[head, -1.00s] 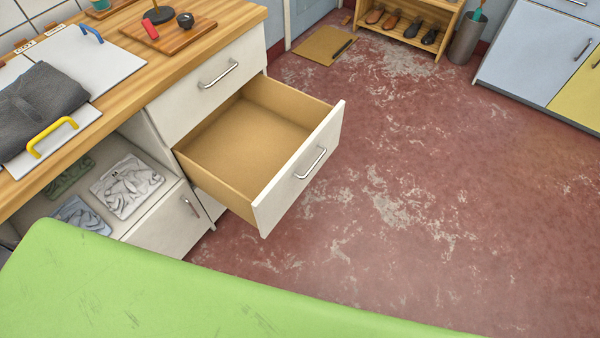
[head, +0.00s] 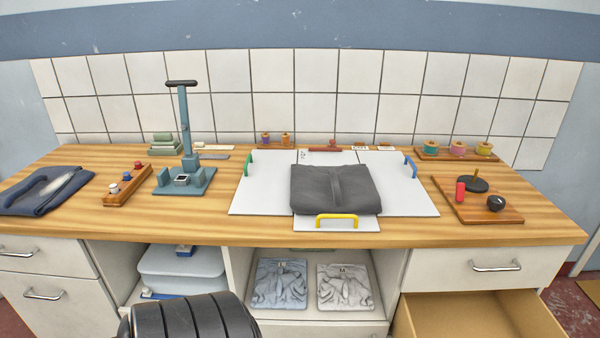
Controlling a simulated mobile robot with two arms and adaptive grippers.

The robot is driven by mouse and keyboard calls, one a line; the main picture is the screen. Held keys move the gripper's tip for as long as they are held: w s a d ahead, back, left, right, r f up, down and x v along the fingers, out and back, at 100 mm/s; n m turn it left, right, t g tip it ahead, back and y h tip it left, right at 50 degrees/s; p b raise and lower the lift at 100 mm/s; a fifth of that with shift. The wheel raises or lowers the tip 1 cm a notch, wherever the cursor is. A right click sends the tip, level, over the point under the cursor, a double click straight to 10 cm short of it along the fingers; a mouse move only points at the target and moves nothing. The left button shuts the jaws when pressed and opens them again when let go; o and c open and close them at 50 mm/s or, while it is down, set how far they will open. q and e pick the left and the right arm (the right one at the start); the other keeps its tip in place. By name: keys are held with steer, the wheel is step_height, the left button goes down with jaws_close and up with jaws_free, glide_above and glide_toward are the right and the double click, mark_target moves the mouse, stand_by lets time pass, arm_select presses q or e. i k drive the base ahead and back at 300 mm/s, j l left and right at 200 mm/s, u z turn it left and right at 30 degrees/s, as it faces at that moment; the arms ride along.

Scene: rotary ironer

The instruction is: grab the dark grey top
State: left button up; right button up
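The dark grey top (head: 335,192) lies folded on the white folding board (head: 258,198) in the middle of the wooden counter. Its front edge reaches the board's front flap with the yellow handle (head: 337,217). The board also has a green handle at the left and a blue handle at the right. Neither of my grippers shows in the head view. Nothing is touching the top apart from the board beneath it.
A blue-grey press stand (head: 186,150) and a dark blue folded garment (head: 42,190) are to the left. A small board with a black knob (head: 495,203) is right. Packed garments (head: 280,285) fill a shelf below. An open drawer (head: 470,315) juts out at lower right.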

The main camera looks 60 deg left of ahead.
mark_target(345, 189)
steer(key=u, duration=1.75)
steer(key=l, duration=0.15)
